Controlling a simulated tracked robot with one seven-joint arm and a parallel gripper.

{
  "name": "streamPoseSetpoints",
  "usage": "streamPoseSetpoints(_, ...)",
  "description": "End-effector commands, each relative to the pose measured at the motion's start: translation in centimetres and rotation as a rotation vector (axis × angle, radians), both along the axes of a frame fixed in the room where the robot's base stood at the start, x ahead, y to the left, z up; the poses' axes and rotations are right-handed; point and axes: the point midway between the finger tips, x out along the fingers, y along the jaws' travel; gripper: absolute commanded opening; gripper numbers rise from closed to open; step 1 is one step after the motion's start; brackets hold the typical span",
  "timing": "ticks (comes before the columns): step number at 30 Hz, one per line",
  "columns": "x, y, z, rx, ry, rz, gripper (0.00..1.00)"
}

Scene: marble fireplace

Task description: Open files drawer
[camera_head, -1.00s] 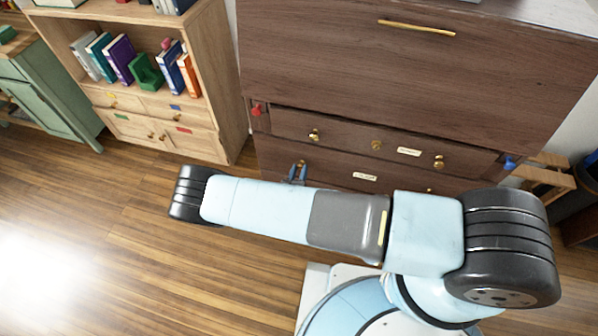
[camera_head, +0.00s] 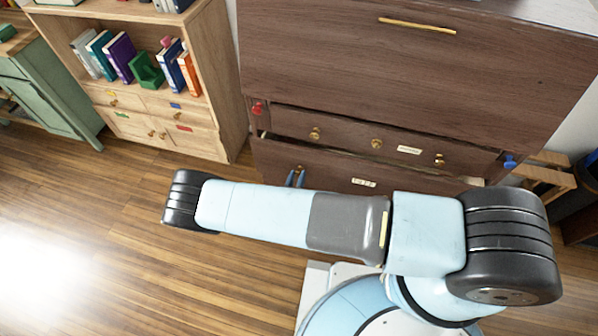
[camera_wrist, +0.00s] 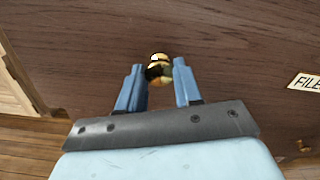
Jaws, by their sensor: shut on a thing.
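The files drawer (camera_head: 335,172) is the lower drawer of the dark wooden cabinet. It stands slightly out, with a dark gap along its top edge. My gripper (camera_head: 296,178) is at the drawer's left knob. In the wrist view, my gripper (camera_wrist: 160,80) has its two blue fingers on either side of the brass knob (camera_wrist: 158,70), shut on it. A second brass knob (camera_wrist: 304,146) shows at the right edge of the wrist view. My arm hides the lower part of the drawer in the head view.
Above is a closed drawer (camera_head: 345,133) with brass knobs, between a red knob (camera_head: 257,108) and a blue knob (camera_head: 510,160). A light wooden bookshelf (camera_head: 215,100) stands to the left. The wooden floor (camera_head: 90,220) in front is clear at left.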

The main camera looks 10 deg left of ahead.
Motion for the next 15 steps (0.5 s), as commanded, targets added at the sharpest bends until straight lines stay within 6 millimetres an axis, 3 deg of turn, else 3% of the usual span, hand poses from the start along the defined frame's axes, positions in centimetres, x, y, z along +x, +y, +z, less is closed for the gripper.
streamPoseSetpoints(15,-9.9,0.9,-0.1,0.000,0.003,0.004,0.00)
